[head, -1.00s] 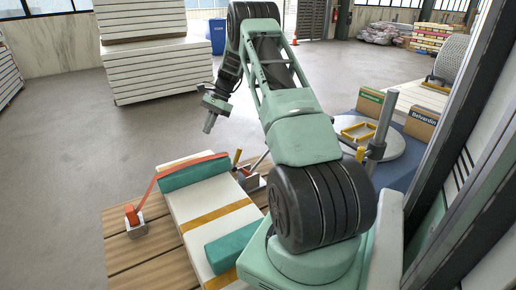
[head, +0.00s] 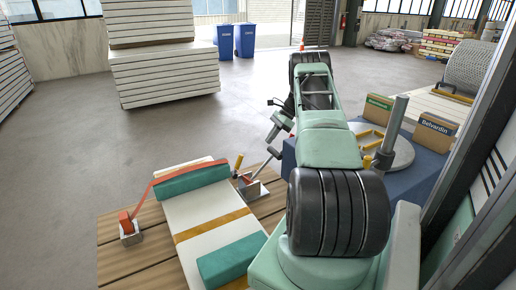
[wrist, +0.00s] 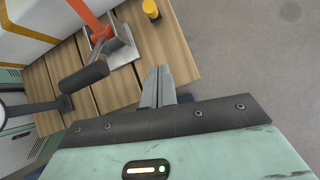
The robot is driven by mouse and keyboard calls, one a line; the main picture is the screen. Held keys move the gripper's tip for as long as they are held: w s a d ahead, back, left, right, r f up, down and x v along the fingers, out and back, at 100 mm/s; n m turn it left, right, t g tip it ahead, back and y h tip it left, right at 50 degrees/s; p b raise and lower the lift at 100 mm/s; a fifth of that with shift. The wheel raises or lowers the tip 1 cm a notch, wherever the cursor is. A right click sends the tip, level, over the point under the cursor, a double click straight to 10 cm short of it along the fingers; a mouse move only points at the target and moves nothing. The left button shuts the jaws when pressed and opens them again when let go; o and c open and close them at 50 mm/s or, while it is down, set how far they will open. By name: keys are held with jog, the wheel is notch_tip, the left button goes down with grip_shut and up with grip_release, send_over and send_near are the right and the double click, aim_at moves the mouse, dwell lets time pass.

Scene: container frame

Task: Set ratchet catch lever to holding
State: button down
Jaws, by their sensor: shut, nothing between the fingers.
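The ratchet (head: 252,190) is a metal block on the wooden deck, right of the strapped white load. A short yellow-tipped lever (head: 238,162) stands up at it, and a longer grey lever with a dark grip (head: 273,152) slants up to the right. In the wrist view the ratchet (wrist: 122,48) has an orange strap on it, the dark grip (wrist: 84,76) reaches toward the lower left, and the yellow tip (wrist: 151,8) shows at the top edge. My gripper (wrist: 158,72) is shut and empty, apart from both levers. In the head view my gripper (head: 271,137) is small, above the dark grip.
A blue table (head: 420,150) with boxes and a round plate stands to the right. Blue bins (head: 244,40) are far off; the floor beyond the deck is clear.

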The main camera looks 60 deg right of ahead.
aim_at(238, 165)
jog(key=p+x, duration=0.1)
jog(key=x, duration=0.8)
jog(key=shift+a+f+p, duration=0.2)
jog(key=shift+p, duration=0.1)
jog(key=shift+w+a+r+p, duration=0.45)
jog(key=shift+w+a+r, duration=0.2)
jog(key=shift+w+a, duration=0.15)
jog(key=shift+w+a+r, duration=0.15)
jog(key=shift+w+a, duration=0.3)
jog(key=shift+a, duration=0.05)
jog(key=shift+r, duration=0.1)
